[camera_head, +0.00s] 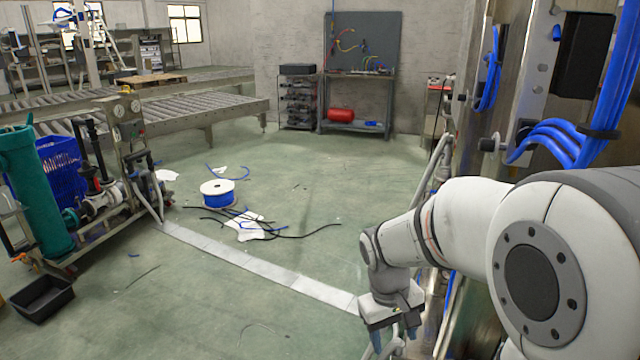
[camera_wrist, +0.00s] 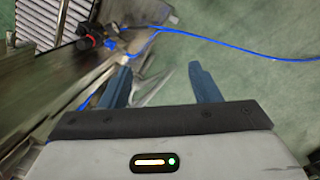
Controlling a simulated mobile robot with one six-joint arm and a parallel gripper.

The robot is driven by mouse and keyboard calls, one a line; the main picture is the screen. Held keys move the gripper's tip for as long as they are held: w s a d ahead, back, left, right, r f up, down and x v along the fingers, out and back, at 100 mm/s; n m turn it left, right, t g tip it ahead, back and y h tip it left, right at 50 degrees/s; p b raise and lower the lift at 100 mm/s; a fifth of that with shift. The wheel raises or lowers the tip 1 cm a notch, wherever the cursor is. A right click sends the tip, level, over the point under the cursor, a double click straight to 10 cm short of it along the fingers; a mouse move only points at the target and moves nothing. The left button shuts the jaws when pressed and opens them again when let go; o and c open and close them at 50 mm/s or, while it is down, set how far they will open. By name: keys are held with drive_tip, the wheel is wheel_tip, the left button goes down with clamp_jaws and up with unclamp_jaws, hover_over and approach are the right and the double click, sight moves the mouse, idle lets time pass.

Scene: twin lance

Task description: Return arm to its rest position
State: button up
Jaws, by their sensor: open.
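My white and grey arm comes in from the right edge in the head view, bent, with its wrist pointing down. My gripper (camera_head: 394,338) hangs at the lower middle right, above the green floor and beside the metal frame on the right. In the wrist view my gripper (camera_wrist: 160,84) shows two blue fingers set well apart. Nothing is between them but a view of the floor and part of a metal leg.
Blue cables (camera_head: 566,140) run along the metal frame at right. A blue hose (camera_wrist: 235,48) lies on the floor. A cable spool (camera_head: 217,193) and loose cables lie mid-floor. A pump rig with a green cylinder (camera_head: 32,190) stands at left.

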drive_tip(key=s+r+m+t+y+p, duration=0.1)
drive_tip(key=s+r+p, duration=0.3)
drive_tip(key=r, duration=0.4)
drive_tip(key=s+d+r+m+t+y+p, duration=0.1)
drive_tip(key=s+r+m+t+p, duration=0.1)
drive_tip(key=s+r+p, duration=0.2)
drive_tip(key=s+r, duration=0.3)
drive_tip(key=r, duration=0.1)
drive_tip(key=shift+s+r+p, duration=0.15)
drive_tip(key=shift+r+p, duration=0.1)
drive_tip(key=shift+p, duration=0.1)
drive_tip(key=shift+c, duration=0.3)
